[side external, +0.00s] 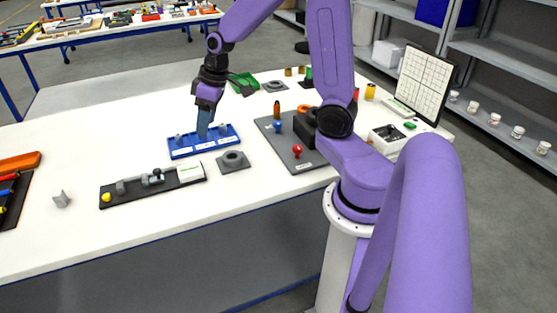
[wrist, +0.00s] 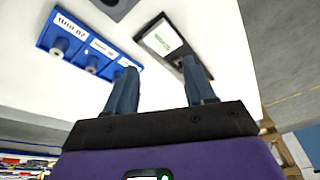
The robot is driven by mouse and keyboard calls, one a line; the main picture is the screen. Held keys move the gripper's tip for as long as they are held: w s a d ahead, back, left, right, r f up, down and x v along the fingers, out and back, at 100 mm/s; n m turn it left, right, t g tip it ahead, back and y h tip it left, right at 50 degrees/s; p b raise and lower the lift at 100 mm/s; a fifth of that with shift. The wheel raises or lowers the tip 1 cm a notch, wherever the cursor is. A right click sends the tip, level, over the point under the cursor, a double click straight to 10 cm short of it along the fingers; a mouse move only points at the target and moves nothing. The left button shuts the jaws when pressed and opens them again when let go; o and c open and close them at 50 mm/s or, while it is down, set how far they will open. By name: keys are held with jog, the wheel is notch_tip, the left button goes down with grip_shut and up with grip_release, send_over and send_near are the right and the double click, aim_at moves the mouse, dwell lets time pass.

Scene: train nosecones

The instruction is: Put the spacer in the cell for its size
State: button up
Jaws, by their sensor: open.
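A blue tray (side external: 175,152) with white labels along its front lies on the white table. It also shows at the upper left of the wrist view (wrist: 47,38), with small grey cylindrical pieces (wrist: 60,45) in its cells. I cannot tell which piece is the spacer, and the labels are too small to read surely. My gripper (side external: 203,135) points down over the tray, its fingertips close to or in front of the tray's middle. In the wrist view my gripper (wrist: 158,74) has its fingers wide apart, with nothing between them.
A black board (side external: 112,200) with grey parts, a yellow knob and a white label lies in front. A dark grey board (side external: 270,130) with coloured pegs lies further right.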

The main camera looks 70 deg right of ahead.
jog(key=s+a+r+n+g, duration=0.15)
jog(key=s+a+n, duration=0.35)
jog(key=s+a, duration=0.75)
jog(key=s+n+g+h, duration=0.1)
jog(key=s+n, duration=0.3)
jog(key=s, duration=0.8)
jog(key=shift+s+r, duration=0.15)
jog(key=shift+s, duration=0.1)
